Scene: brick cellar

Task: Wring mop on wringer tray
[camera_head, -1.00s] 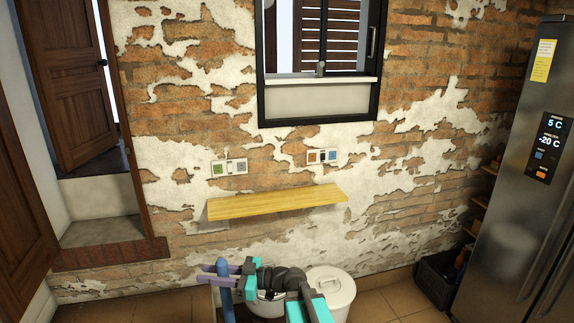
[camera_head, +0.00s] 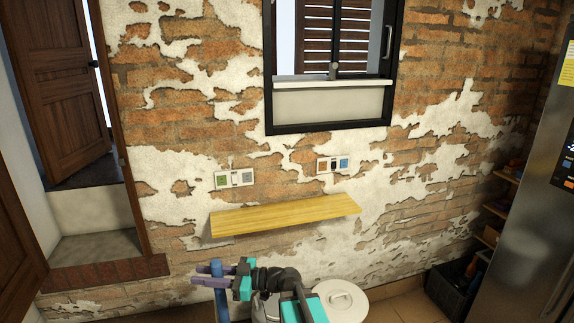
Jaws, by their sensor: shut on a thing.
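My gripper (camera_head: 212,273) is low in the head view, left of centre. It is shut on a blue upright handle (camera_head: 220,296), which runs down out of the bottom of the picture. I take the handle to be the mop's; its head is out of view. A white bucket-like container with a lid (camera_head: 340,298) stands on the floor right of my arm. Another pale container is mostly hidden behind my arm. I cannot tell whether either one has the wringer tray.
A yellow wooden shelf (camera_head: 285,214) juts from the brick wall above my gripper. A steel fridge (camera_head: 525,215) stands at the right, with a black crate (camera_head: 456,290) beside it. An open wooden door (camera_head: 65,85) and a brick-edged step (camera_head: 100,272) are at the left.

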